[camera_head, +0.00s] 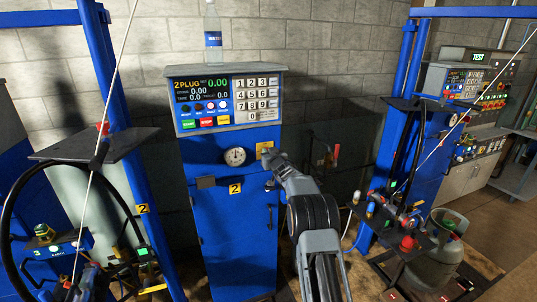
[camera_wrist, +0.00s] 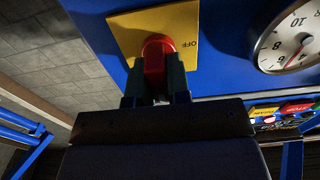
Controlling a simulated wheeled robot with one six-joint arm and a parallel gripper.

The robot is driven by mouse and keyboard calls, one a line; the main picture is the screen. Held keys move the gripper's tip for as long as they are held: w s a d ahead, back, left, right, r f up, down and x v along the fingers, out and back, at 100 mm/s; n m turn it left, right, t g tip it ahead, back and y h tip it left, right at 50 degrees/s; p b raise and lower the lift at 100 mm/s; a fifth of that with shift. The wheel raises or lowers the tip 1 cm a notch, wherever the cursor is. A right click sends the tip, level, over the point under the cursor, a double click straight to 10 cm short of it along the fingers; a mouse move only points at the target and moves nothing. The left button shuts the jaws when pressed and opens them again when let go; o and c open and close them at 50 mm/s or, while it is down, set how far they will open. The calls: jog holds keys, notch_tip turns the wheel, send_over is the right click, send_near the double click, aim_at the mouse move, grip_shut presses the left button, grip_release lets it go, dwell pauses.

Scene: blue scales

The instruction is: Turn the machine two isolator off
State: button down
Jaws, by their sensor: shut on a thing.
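The machine two cabinet (camera_head: 234,225) is blue with a yellow "2" label and stands in the middle of the head view. Its isolator is a red knob (camera_wrist: 157,50) on a yellow plate (camera_wrist: 190,22), close up in the wrist view. The plate (camera_head: 264,147) also shows in the head view, right of the round gauge, with the knob hidden there. "OFF" is printed on the plate to the right of the knob in the wrist view. My gripper (camera_wrist: 154,88) has its two dark fingers on either side of the knob, shut on it.
A round gauge (camera_head: 235,156) sits beside the isolator, under a keypad and display panel (camera_head: 228,101). A water bottle (camera_head: 213,28) stands on top of the cabinet. Blue posts and other machines stand left and right. A gas cylinder (camera_head: 443,262) is at the lower right.

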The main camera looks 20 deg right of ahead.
jog(key=n+b, duration=0.1)
jog(key=n, duration=0.1)
jog(key=n+b, duration=0.1)
jog(key=b, duration=0.1)
jog(key=shift+a+f+n+b, duration=0.1)
jog(key=shift+f+n+b, duration=0.1)
jog(key=shift+n+b, duration=0.15)
jog(key=n+b, duration=0.3)
jog(key=n, duration=0.2)
jog(key=shift+a+n, duration=0.15)
jog(key=shift+n, duration=0.2)
jog(key=n+b, duration=0.2)
jog(key=n, duration=0.2)
jog(key=shift+f, duration=0.15)
jog(key=shift+a+n+b, duration=0.1)
jog(key=shift+n+b, duration=0.9)
jog(key=shift+n, duration=1.2)
jog(key=c, duration=1.1)
grip_release()
jog(key=shift+s, duration=0.15)
